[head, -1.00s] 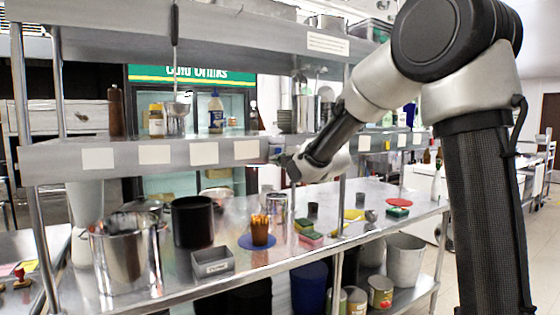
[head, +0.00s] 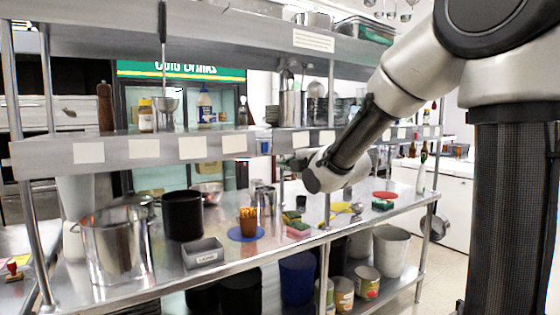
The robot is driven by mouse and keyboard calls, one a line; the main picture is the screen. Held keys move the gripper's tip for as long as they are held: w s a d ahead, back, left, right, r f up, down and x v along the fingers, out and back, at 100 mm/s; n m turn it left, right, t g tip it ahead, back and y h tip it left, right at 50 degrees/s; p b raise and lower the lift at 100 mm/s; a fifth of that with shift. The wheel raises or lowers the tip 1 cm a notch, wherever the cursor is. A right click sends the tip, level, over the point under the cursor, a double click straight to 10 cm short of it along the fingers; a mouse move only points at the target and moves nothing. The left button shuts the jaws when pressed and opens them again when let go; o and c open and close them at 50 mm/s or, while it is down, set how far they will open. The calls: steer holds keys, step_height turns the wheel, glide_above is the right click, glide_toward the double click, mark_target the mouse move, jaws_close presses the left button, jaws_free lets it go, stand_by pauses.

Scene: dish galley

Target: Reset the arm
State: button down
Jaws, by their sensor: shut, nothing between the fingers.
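My arm reaches in from the right in the head view, over the steel worktable (head: 330,232). My gripper (head: 288,163) points away from me, at the front of the middle shelf's edge and above the table. It is small, dark and partly hidden behind my wrist. It is shut and holds nothing that I can see.
A large steel pot (head: 117,245), a black pot (head: 183,215) and a grey bin (head: 203,253) stand left. The middle shelf (head: 115,152) is close to my wrist.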

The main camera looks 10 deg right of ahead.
steer(key=shift+s+d+f, duration=0.1)
steer(key=shift+s+d, duration=0.05)
steer(key=shift+s, duration=0.3)
steer(key=s+d+f+m+g+h, duration=0.45)
steer(key=s+f+m+g, duration=0.2)
steer(key=f+m, duration=0.5)
steer(key=s+d+m+g, duration=0.1)
steer(key=s+d+m, duration=0.2)
steer(key=s, duration=0.6)
steer(key=s+d+m+g, duration=0.2)
steer(key=s+m, duration=0.1)
steer(key=s, duration=0.7)
steer(key=s+d+m+g, duration=0.2)
steer(key=s+d+m, duration=0.1)
steer(key=s, duration=0.7)
steer(key=shift+d+r+m+h, duration=0.25)
steer(key=shift+d+m+h, duration=0.1)
steer(key=shift+m, duration=0.2)
